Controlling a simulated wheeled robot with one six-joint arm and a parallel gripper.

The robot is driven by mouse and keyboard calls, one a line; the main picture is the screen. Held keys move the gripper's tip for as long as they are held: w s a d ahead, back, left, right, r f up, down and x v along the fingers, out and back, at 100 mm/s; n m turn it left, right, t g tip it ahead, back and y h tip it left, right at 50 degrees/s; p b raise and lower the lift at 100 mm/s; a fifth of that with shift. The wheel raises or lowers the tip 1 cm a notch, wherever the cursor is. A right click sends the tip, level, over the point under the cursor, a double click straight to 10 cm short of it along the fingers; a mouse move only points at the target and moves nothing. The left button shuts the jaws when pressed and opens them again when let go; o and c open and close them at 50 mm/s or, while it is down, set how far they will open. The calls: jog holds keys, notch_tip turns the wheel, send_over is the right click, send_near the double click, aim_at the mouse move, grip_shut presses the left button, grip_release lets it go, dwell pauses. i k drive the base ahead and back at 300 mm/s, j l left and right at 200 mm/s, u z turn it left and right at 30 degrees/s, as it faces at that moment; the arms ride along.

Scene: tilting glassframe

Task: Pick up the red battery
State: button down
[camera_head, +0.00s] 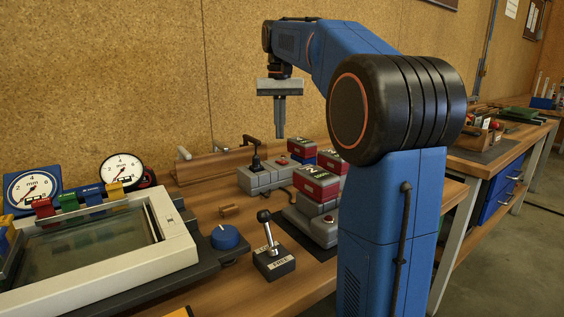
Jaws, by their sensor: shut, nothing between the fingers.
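Several red block-shaped pieces, which look like batteries, stand together on the workbench right of the picture's middle. The nearest red block (317,182) has a dark label and sits on a grey and red base. Another red block (302,148) stands behind it, with blue below. A third red block (333,161) is partly hidden by my arm. I cannot tell which one is the named red battery. My gripper (280,136) points down, shut and empty, in the air above the bench, left of the red blocks in the picture.
A grey box with a black lever (255,157) stands below my gripper. A small lever switch (273,262) and blue knob (225,236) are nearer. A pale tilting glass frame (172,245) and two dial gauges (120,170) fill the left. A corkboard wall rises behind.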

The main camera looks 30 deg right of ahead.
aim_at(323, 186)
jog(key=k, duration=1)
